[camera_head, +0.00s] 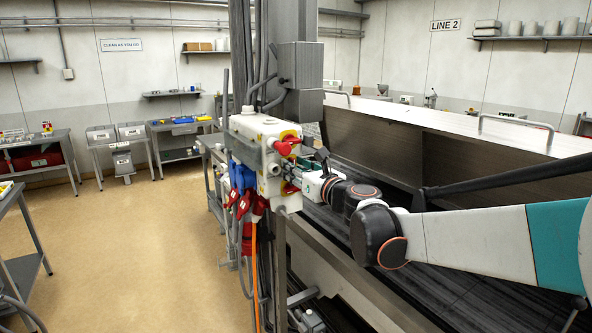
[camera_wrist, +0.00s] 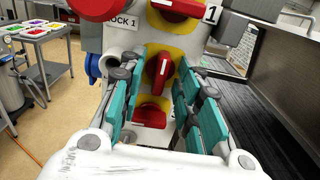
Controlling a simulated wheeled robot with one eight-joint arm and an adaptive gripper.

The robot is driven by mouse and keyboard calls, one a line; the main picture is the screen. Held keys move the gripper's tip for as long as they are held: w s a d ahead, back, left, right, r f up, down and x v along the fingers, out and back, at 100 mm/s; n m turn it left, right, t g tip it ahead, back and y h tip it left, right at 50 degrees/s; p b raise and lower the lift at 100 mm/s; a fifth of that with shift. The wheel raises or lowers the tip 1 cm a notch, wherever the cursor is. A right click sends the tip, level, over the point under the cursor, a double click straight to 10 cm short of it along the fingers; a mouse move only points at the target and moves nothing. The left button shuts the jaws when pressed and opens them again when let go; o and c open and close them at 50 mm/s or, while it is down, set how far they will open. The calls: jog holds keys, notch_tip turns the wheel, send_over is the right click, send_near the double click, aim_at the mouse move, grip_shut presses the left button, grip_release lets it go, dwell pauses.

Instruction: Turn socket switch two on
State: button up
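A white electrical box (camera_head: 262,138) on the grey column carries red rotary switches on yellow plates. In the wrist view, a middle red switch (camera_wrist: 158,72) stands with its handle near upright, and a lower red switch (camera_wrist: 150,114) sits below it. In the head view my gripper (camera_head: 296,180) is at the box's right side. No label "2" can be read.
Blue (camera_head: 243,176) and red (camera_head: 244,203) plugs with cables hang below the box. A long dark-sided counter or trough (camera_head: 455,160) is on the right. Open floor (camera_head: 150,240) lies left of the column, with a side table (camera_head: 20,230) at the far left.

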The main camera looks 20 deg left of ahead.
jog(key=v, duration=0.7)
jog(key=shift+s+d, duration=0.15)
jog(key=shift+s, duration=0.05)
jog(key=w+d+f+n+t+h+b, duration=0.1)
jog(key=w+d+f+h, duration=0.15)
jog(key=d, duration=0.35)
jog(key=w+d+f+n+h+b, duration=0.1)
jog(key=w+d+f, duration=0.15)
jog(key=d, duration=0.35)
jog(key=s+d+f+n+g+h+b, duration=0.2)
jog(key=s+d+f+n+b, duration=0.3)
jog(key=s+d+f+n, duration=0.3)
jog(key=s+d+f+n+g+h+b, duration=0.1)
jog(key=s+d+f+n+h+b, duration=0.4)
jog(key=s+d+f+n, duration=0.3)
jog(key=s+d+f+n+g+h+b, duration=0.2)
jog(key=s+d+f+n+b, duration=0.3)
jog(key=s+f, duration=0.8)
jog(key=s+d+n+h, duration=0.1)
jog(key=s+d+n, duration=0.2)
jog(key=s+d, duration=0.2)
jog(key=shift+s+g, duration=0.3)
jog(key=shift+s, duration=0.45)
